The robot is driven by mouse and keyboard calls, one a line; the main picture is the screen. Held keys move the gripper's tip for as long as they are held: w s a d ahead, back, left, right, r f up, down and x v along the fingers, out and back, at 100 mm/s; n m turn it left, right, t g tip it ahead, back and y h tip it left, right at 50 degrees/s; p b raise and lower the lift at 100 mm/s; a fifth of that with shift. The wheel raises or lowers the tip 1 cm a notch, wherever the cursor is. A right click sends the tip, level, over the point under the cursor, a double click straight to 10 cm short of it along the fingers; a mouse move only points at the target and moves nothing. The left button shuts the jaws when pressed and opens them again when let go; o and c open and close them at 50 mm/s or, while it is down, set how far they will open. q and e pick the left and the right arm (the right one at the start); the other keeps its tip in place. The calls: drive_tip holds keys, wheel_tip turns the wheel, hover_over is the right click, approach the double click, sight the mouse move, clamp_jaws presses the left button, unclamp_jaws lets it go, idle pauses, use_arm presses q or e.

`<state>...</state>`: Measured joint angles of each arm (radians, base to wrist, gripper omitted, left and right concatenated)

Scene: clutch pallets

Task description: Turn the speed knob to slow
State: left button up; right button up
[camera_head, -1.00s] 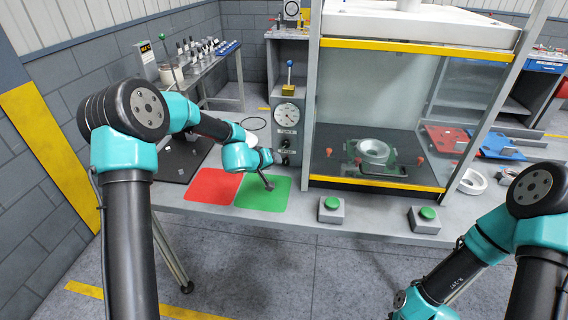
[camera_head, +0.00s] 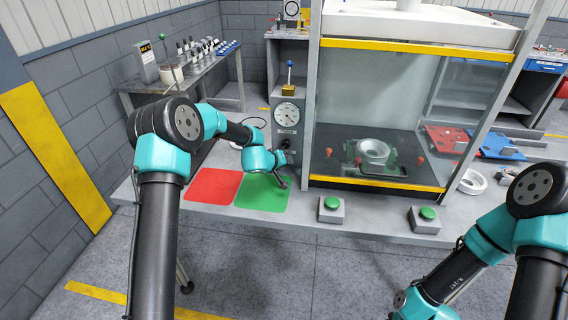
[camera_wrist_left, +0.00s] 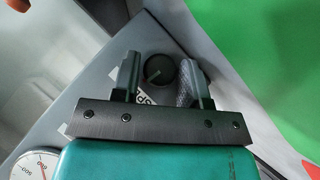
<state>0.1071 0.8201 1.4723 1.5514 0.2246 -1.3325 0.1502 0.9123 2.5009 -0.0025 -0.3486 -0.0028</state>
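In the left wrist view, a round black knob (camera_wrist_left: 159,71) with a light pointer line sits on a grey panel, beside a partly hidden label starting "SP". My left gripper (camera_wrist_left: 160,80) is open, with one finger on each side of the knob in this view. I cannot tell whether the fingers touch it or how deep they reach. In the head view, my left gripper (camera_head: 283,182) is low in front of the grey control box (camera_head: 288,92); a dark knob (camera_head: 285,143) shows just above my wrist. My right arm is at the lower right, its gripper out of view.
A pressure-type dial (camera_head: 287,113) is on the box, with a blue-topped lever above. Red (camera_head: 212,186) and green (camera_head: 262,196) mats lie on the bench. Two green buttons (camera_head: 331,203) (camera_head: 428,213) stand at the front edge. A clear-fronted enclosure (camera_head: 380,110) stands to the right.

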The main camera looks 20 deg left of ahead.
use_arm(q)
drive_tip(key=c, duration=0.5)
drive_tip(key=shift+c, duration=0.2)
drive_tip(key=shift+a+f+n+t+h, duration=0.15)
drive_tip(key=shift+n+t+h, duration=0.55)
drive_tip(key=shift+n+h, duration=0.6)
drive_tip(key=shift+m, duration=0.3)
drive_tip(key=o, duration=0.6)
drive_tip(key=v, duration=1.7)
drive_tip(key=shift+s+a, duration=0.1)
drive_tip(key=shift+a, duration=0.1)
drive_tip(key=shift+o, duration=0.5)
